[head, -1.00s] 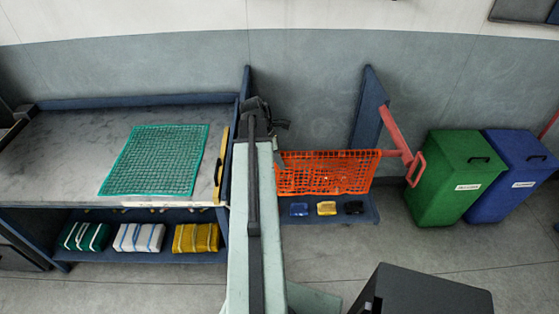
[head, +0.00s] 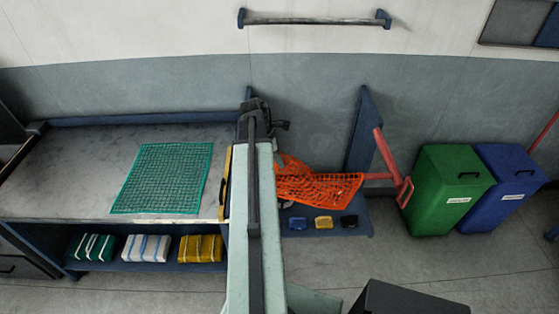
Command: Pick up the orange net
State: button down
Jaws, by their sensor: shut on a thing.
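The orange net (head: 318,189) hangs at the right of my arm in the head view. Its left end is raised close to my gripper (head: 283,126), and its right end is by a red bar frame (head: 390,165). My gripper is shut on the net; my arm and the wrist hide most of the jaws and the held edge. The net slopes down to the right, bunched and tilted. I cannot tell whether its right end still touches the red bar.
A teal net (head: 163,178) lies flat on the workbench (head: 80,160) at left. Folded bundles sit on the shelf below. A green bin (head: 447,190) and a blue bin (head: 512,185) stand at right. A wall rail (head: 315,20) is above. Small blue, yellow and black items lie below the net.

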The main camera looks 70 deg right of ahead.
notch_tip(320, 180, up, 9)
jog(key=p, duration=0.8)
jog(key=shift+p, duration=0.4)
